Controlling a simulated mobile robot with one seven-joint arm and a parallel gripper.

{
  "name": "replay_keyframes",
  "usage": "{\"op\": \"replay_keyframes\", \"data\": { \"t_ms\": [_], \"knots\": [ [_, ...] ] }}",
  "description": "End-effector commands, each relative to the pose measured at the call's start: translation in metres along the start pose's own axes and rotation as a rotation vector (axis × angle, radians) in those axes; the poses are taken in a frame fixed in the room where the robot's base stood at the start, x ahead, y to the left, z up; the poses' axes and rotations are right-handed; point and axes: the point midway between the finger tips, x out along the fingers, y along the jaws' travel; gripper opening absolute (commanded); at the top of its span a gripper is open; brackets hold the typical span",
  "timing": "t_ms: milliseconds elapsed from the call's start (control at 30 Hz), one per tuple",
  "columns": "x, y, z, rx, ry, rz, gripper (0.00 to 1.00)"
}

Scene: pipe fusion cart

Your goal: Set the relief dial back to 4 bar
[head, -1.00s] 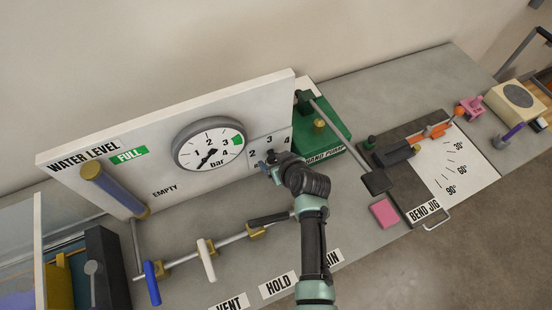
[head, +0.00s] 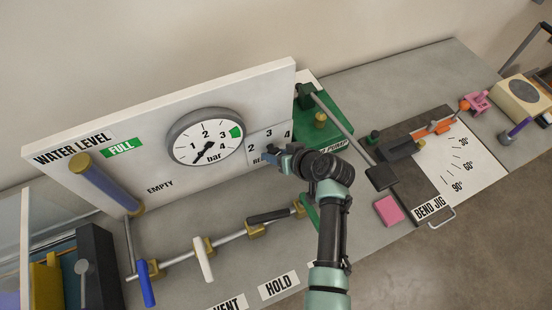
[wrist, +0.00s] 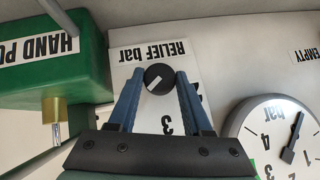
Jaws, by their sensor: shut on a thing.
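The relief dial (wrist: 160,78) is a round black knob with a white mark, on a white plate (head: 262,141) labelled RELIEF bar. The wrist view is upside down. My gripper (wrist: 161,75) is shut on the knob, one blue finger on each side. The white mark slants from the knob's middle towards the lower left of the wrist view, to the left of the 3. The 2 is partly covered by the right finger. The 4 is hidden there but shows in the head view, where my gripper (head: 272,153) covers the knob.
A pressure gauge (head: 206,138) is left of the dial plate. The green hand pump (head: 335,118) stands close on the right. A pipe with valve handles, one white (head: 203,260) and one blue (head: 146,286), runs below the panel.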

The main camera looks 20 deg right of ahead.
Motion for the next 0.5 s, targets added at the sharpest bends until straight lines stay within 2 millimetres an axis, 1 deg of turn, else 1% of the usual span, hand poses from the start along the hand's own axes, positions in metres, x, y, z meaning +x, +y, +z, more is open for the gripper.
{"op": "replay_keyframes", "data": {
  "t_ms": [33,200,500],
  "knots": [
    [0.0044,0.0034,0.0041,0.027,0.001,-0.025,0.0],
    [0.0017,0.0022,0.0025,0.086,-0.001,-0.085,0.0],
    [0.0,0.0013,0.0015,0.093,-0.003,-0.091,0.0]
  ]
}}
